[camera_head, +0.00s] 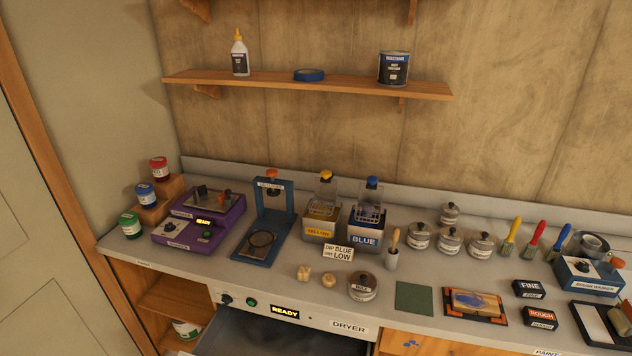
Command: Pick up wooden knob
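Two small pale wooden pieces that look like knobs stand on the grey worktop near its front edge. The left wooden knob (303,272) is a little farther back, and the right wooden knob (328,279) is just beside it. They are too small to tell their exact shape. Neither of my grippers shows in the head view, and nothing touches the knobs.
A lidded metal tin (362,286) stands right of the knobs, with a green pad (413,298) beyond it. A sign (338,253) and yellow (320,222) and blue (366,230) dip tanks stand behind. An open dryer drawer (285,335) lies below the front edge.

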